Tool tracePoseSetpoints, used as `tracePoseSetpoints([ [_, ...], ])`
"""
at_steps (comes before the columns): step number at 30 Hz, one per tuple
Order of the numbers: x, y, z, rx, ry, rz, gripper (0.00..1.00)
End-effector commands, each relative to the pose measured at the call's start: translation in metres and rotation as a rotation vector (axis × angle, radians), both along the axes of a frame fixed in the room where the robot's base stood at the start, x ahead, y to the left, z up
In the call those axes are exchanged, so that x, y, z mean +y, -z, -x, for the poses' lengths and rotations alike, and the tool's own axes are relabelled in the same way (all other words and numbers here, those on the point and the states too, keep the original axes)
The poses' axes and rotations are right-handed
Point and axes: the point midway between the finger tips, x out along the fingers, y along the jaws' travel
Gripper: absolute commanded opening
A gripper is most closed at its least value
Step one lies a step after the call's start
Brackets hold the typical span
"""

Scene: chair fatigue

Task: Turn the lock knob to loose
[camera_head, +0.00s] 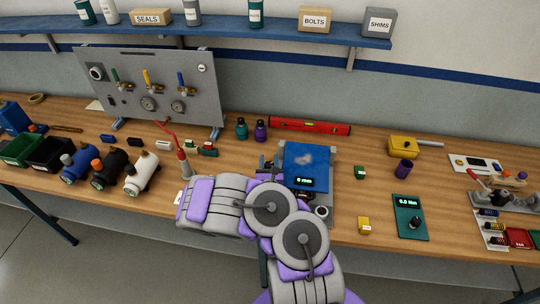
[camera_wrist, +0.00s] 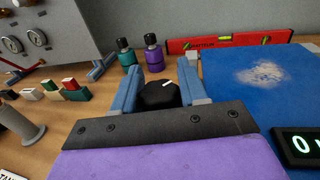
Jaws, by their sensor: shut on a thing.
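The lock knob (camera_wrist: 158,97) is round and black with a white pointer line on top, tilted toward the upper right in the wrist view. My gripper (camera_wrist: 160,83) has one blue-grey finger on each side of the knob and is shut on it. The knob's lower part is hidden behind the gripper's dark front plate. In the head view my arm covers the knob, so I cannot see it there. A device with a blue top plate (camera_head: 307,157) stands right beside the gripper. It also shows in the wrist view (camera_wrist: 258,100), with a worn pale patch and a lit display.
A red spirit level (camera_head: 310,126) lies behind the device. A teal bottle (camera_head: 241,129) and a purple bottle (camera_head: 260,131) stand at its back left. A grey gauge panel (camera_head: 150,88) stands further left.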

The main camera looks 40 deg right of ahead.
Motion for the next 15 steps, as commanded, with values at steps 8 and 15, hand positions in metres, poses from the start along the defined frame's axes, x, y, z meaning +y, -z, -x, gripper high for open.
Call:
tracePoseSetpoints([
  [8, 0.0012, -0.0004, -0.0016, -0.002, -0.1, 0.0, 0.12],
  [15, 0.0024, -0.0003, -0.0029, -0.004, -0.127, 0.002, 0.12],
])
